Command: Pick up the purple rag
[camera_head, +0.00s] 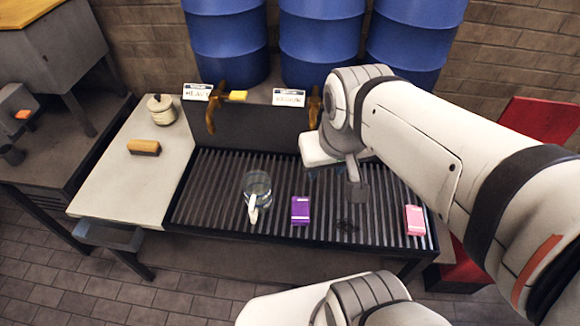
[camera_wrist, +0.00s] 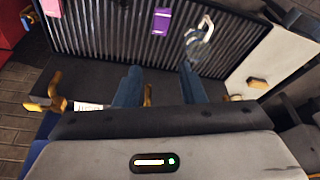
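The purple rag (camera_head: 300,210) looks like a small folded block with a pale label. It lies on the ribbed dark rack, right of a clear jug. In the wrist view the rag (camera_wrist: 161,21) is at the top, ahead of my fingers. My gripper (camera_head: 340,178) hangs above the back of the rack, behind and to the right of the rag. In the wrist view my gripper (camera_wrist: 159,72) shows two blue fingers set wide apart with nothing between them. The rag is clear of the fingers.
The clear jug (camera_head: 257,188) with a white handle stands close left of the rag. A pink folded item (camera_head: 415,220) lies at the rack's right. A brush (camera_head: 144,147) and lidded pot (camera_head: 161,109) sit on the left counter. Blue barrels (camera_head: 322,45) stand behind the back panel.

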